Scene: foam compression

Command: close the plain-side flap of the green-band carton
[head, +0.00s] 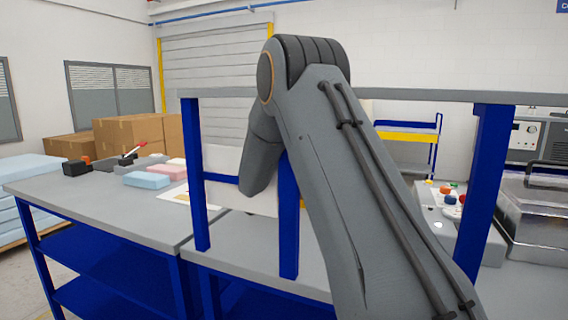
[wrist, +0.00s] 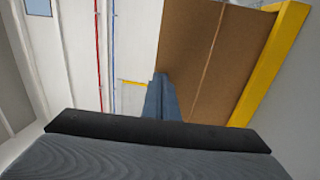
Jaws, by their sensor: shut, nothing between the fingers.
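In the wrist view my gripper (wrist: 162,98) shows as narrow grey-blue fingers, together and empty, beyond a dark bar. A brown cardboard-like panel (wrist: 205,60) with a lengthwise seam stands beside and behind the fingers at the right, edged by a yellow strip (wrist: 272,62). I cannot tell whether this panel belongs to the carton or whether the fingers touch it. No green band and no flap can be made out in either view. In the head view my arm fills the middle and hides my gripper.
A grey worktable (head: 110,205) has blue posts (head: 487,190). Pale blue foam (head: 147,180) and a black box (head: 75,167) lie at its left. Brown boxes (head: 140,130) stand behind. A clear-lidded machine (head: 540,215) and a control box (head: 437,215) are at right.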

